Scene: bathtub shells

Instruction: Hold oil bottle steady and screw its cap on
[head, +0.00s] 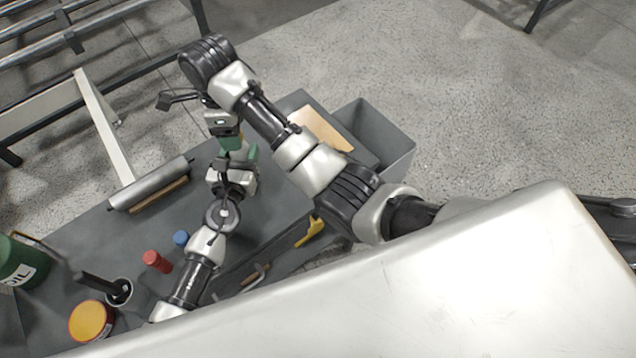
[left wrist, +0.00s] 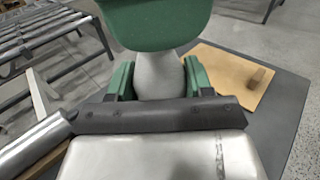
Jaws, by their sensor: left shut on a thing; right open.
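My left gripper (head: 236,163) is shut on a pale grey, rounded object, probably the oil bottle (left wrist: 157,76). In the left wrist view it stands upright between the two green finger pads and narrows towards its top. My right gripper (head: 230,138) reaches down from above, directly over the left gripper. It is open, and a broad green surface, likely its finger pad, covers the bottle's top in the left wrist view. The cap cannot be made out, and I cannot tell whether the right gripper touches the bottle.
A grey bin (head: 385,128) stands at the far right edge beside a wooden board (head: 318,127).

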